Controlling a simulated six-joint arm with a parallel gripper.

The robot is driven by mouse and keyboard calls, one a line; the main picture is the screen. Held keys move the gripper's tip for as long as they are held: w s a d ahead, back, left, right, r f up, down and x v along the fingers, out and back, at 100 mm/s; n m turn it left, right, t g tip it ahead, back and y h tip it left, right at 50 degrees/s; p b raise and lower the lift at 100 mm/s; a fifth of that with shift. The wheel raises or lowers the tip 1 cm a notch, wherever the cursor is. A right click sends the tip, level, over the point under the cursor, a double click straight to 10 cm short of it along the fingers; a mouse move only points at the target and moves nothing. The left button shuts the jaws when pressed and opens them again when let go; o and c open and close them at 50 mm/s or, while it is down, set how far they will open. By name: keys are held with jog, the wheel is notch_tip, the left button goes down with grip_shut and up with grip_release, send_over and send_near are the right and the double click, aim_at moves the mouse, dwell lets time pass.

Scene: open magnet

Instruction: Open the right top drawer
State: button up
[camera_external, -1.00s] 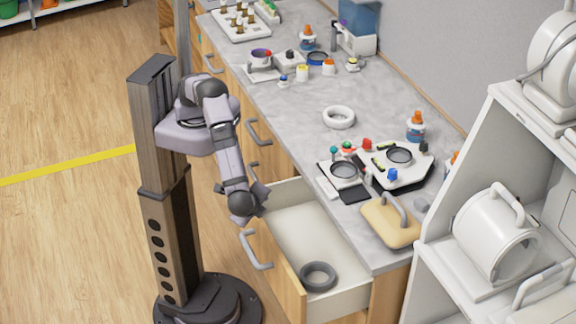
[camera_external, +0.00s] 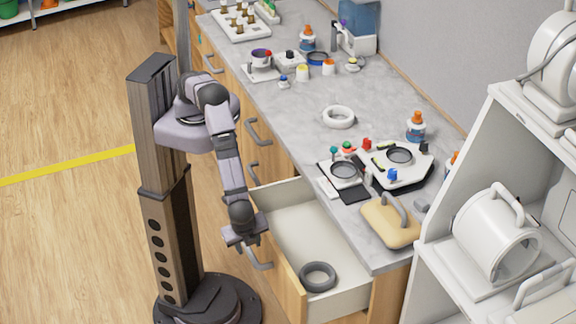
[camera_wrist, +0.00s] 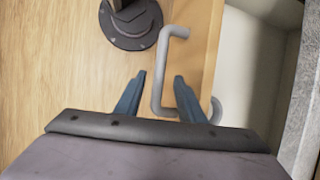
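The right top drawer (camera_external: 297,209) stands pulled out from the counter in the external view, its pale inside showing. A dark grey ring (camera_external: 318,276) lies inside near its front. The drawer's grey bar handle (camera_external: 260,261) is on the wooden front, partly hidden by my gripper (camera_external: 244,234). In the wrist view, the handle (camera_wrist: 172,75) runs between the two blue fingers of my gripper (camera_wrist: 160,98). The fingers are apart and open, with gaps on both sides of the bar. The drawer's inside (camera_wrist: 240,80) shows right of the front panel.
The grey countertop (camera_external: 290,115) carries a white ring, small bottles and a tray set. A yellow block with a grey handle (camera_external: 392,222) sits at its near corner. White shelving (camera_external: 440,262) stands at right. Wooden floor is open at left.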

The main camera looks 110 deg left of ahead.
aim_at(249, 250)
jog(key=shift+p+x, duration=0.6)
jog(key=shift+x, duration=1.35)
grip_shut()
